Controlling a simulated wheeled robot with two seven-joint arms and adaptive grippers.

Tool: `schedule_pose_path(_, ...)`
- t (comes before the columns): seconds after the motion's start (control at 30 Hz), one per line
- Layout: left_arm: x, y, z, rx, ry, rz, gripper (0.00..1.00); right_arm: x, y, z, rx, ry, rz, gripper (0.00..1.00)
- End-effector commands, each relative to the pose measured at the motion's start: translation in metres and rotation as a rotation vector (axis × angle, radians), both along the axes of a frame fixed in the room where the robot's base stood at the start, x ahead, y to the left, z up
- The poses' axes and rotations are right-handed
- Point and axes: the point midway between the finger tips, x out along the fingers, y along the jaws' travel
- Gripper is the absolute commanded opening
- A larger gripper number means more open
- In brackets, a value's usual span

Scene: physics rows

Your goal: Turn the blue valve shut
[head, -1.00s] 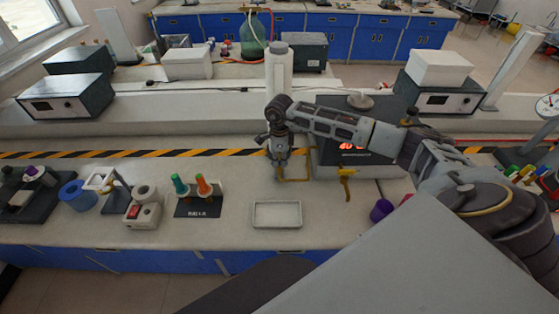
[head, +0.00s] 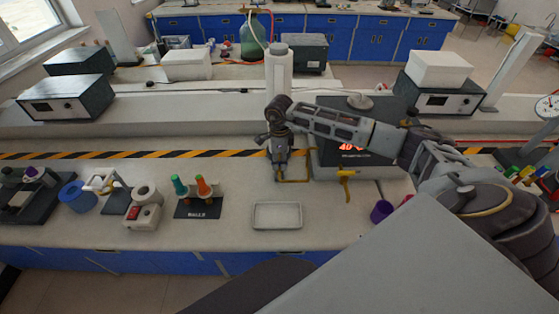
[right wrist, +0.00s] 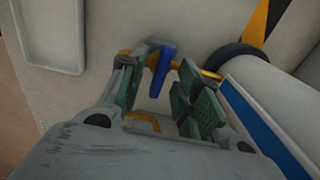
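The blue valve handle (right wrist: 161,72) shows in the right wrist view between my right gripper's fingers, lying roughly crosswise to a thin yellow pipe (right wrist: 208,74). My right gripper (right wrist: 161,92) is open, with one green-padded finger on each side of the handle and a visible gap on both sides. In the head view my right gripper (head: 279,170) points down at the bench in front of the white cylinder (head: 278,75), and it hides the blue handle there. My left gripper is not in view.
A yellow-handled valve (head: 346,184) stands right of my right gripper, before a dark device with a red display (head: 350,148). A white tray (head: 277,228) lies in front. A stand with green and orange items (head: 197,208) is at left. Bench between them is clear.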

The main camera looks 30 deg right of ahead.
Motion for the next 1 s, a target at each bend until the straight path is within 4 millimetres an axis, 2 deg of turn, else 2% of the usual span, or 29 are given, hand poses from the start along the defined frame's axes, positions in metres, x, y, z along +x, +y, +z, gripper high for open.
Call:
schedule_pose_path(0.27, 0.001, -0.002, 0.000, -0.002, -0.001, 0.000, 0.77, 0.001, 0.000, 0.023, 0.000, -0.004, 0.000, 0.33)
schedule_pose_path(0.8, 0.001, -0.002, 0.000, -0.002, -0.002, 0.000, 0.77, 0.001, -0.001, 0.099, -0.001, -0.003, 0.000, 0.33)
schedule_pose_path(1.0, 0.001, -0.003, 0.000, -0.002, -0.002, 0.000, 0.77, 0.000, -0.001, 0.115, -0.001, -0.001, -0.001, 0.33)
